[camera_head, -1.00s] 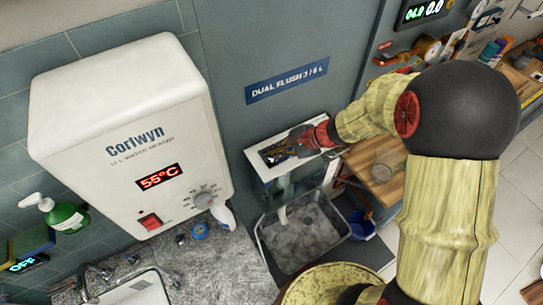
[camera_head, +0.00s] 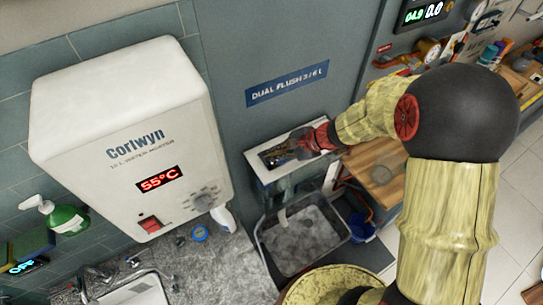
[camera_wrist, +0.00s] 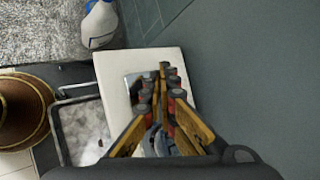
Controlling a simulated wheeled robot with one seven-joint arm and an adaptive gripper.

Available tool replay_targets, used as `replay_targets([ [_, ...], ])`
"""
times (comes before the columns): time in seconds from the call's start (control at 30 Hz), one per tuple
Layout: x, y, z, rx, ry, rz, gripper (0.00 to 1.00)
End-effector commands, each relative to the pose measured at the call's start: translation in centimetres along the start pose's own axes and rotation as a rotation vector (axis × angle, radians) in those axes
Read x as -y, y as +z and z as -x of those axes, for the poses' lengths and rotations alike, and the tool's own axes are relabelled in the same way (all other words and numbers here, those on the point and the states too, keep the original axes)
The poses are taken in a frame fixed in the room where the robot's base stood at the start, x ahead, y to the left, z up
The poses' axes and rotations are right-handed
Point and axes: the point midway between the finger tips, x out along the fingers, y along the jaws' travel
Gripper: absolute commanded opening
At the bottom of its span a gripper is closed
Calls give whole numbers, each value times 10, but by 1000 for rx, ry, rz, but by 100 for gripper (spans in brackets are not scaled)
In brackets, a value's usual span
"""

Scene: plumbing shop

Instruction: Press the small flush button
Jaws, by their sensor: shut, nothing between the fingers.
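The white cistern lid (camera_head: 316,112) lies below the "DUAL FLUSH 3/6 L" sign (camera_head: 287,82). A shiny flush plate is set in the lid; its edge shows in the wrist view (camera_wrist: 131,80). My gripper (camera_head: 270,157) is shut and empty, with its fingertips (camera_wrist: 164,68) pointing down over the plate. The fingers cover most of the plate, so the small button cannot be told apart from the large one. Whether the tips touch the plate cannot be told.
The white water heater (camera_head: 125,125) hangs at left, reading 55°C. A spray bottle (camera_wrist: 99,24) stands on the counter beside the cistern. A blue bucket (camera_head: 361,226) and a wooden surface (camera_head: 385,183) are to the right.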

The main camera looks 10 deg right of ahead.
Motion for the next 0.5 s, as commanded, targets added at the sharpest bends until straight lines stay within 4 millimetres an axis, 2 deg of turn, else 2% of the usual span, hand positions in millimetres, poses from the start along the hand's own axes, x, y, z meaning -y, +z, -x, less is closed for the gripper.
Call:
replay_targets([
  [0.5,-4,-4,-5,0,0,1,0],
])
